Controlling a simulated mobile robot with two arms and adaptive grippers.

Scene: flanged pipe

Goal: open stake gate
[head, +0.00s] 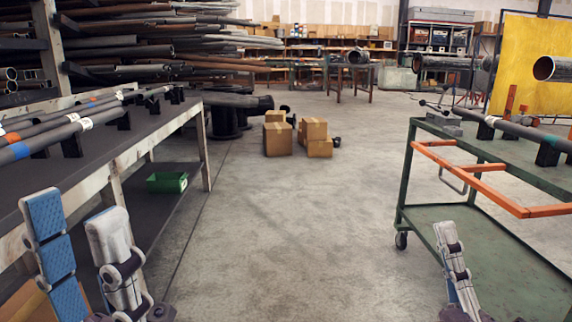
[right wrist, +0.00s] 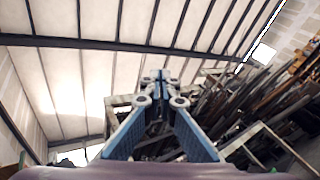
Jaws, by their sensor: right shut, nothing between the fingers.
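An orange barred frame (head: 470,178), which looks like the stake gate, is at the near left side of a green cart (head: 437,127) in the head view. A grey loop handle (head: 452,183) hangs beside it. I cannot tell how the frame is hinged or latched. My right gripper (head: 447,226) is low in front of the cart, apart from the frame. It is shut and empty, and its fingertips meet in the right wrist view (right wrist: 161,76). My left gripper (head: 72,203) is open and empty beside the left workbench, far from the cart.
The left workbench (head: 110,158) carries several pipes on black supports. A green bin (head: 167,182) sits on its lower shelf. Cardboard boxes (head: 278,139) stand on the floor farther back. The concrete floor (head: 285,225) between workbench and cart is clear. The cart holds a pipe (head: 520,131) on top.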

